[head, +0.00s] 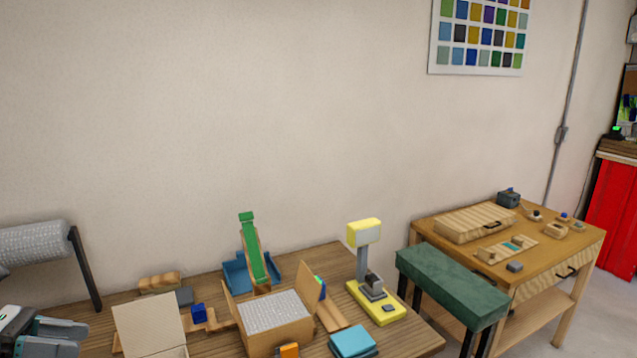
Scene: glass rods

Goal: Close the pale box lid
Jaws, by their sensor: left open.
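The pale box lid (149,322) stands raised at the lower left of the table in the head view, its flat face toward me. A strip of the pale box (172,352) shows below it, and the rest is cut off by the picture's lower edge. My left gripper (62,338) is at the lower left corner, left of the lid and apart from it. It is open, and I see nothing between its fingers. My right gripper is not in view.
A cardboard box (236,315) with raised flaps and grey wrap stands right of the lid. A blue block (198,313) sits between them. A grey roll (35,243) hangs at left.

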